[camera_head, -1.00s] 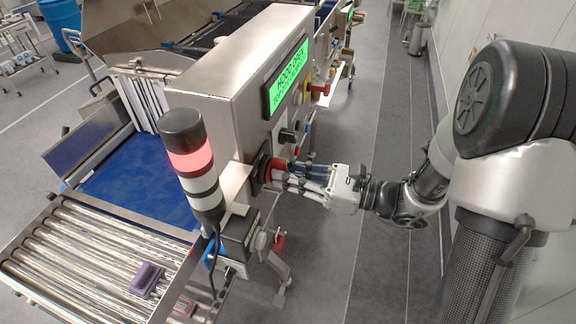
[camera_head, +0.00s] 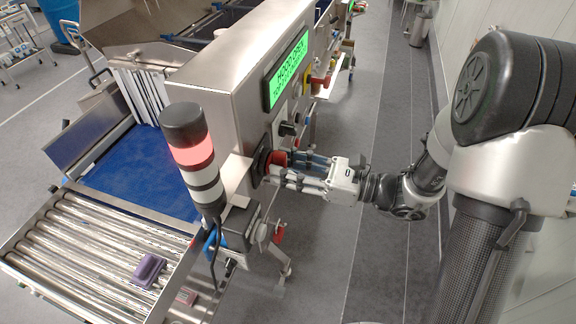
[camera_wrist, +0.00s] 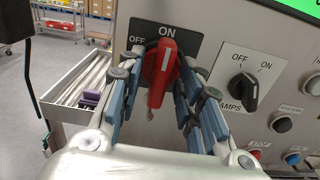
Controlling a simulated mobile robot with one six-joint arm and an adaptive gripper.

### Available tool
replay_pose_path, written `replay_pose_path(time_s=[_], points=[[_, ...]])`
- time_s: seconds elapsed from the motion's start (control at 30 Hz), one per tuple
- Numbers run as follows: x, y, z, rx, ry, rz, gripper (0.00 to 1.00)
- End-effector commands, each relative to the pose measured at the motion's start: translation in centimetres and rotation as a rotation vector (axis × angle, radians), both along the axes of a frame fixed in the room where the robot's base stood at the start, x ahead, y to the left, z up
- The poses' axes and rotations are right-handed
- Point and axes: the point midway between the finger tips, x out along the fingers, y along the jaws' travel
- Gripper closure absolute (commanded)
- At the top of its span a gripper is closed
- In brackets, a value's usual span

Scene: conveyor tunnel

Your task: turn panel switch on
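The panel switch is a red rotary knob (camera_wrist: 160,68) on a black plate marked OFF at the upper left and ON at the top. Its white-marked end points up at ON, with the handle close to upright. In the head view the red switch (camera_head: 275,161) is on the machine's side panel, partly hidden by the fingers. My gripper (camera_wrist: 160,82) is at the panel with one finger on each side of the knob. The fingers look open, with narrow gaps beside the handle; contact deeper in is hard to see. My gripper also shows in the head view (camera_head: 284,170).
A black LAMPS knob (camera_wrist: 243,90) and several push buttons (camera_wrist: 283,124) are close to the right. A green screen (camera_head: 288,70) reads HOOD OPEN. A signal tower (camera_head: 196,160) with a lit red section stands left of the switch. Grey floor (camera_head: 375,130) is clear beside the machine.

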Motion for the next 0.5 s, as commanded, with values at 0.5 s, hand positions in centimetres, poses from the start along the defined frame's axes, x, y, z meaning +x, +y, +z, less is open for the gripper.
replay_pose_path(time_s=[0.5], points=[[-0.8, -2.7, 0.0, 0.001, -0.001, -0.006, 0.65]])
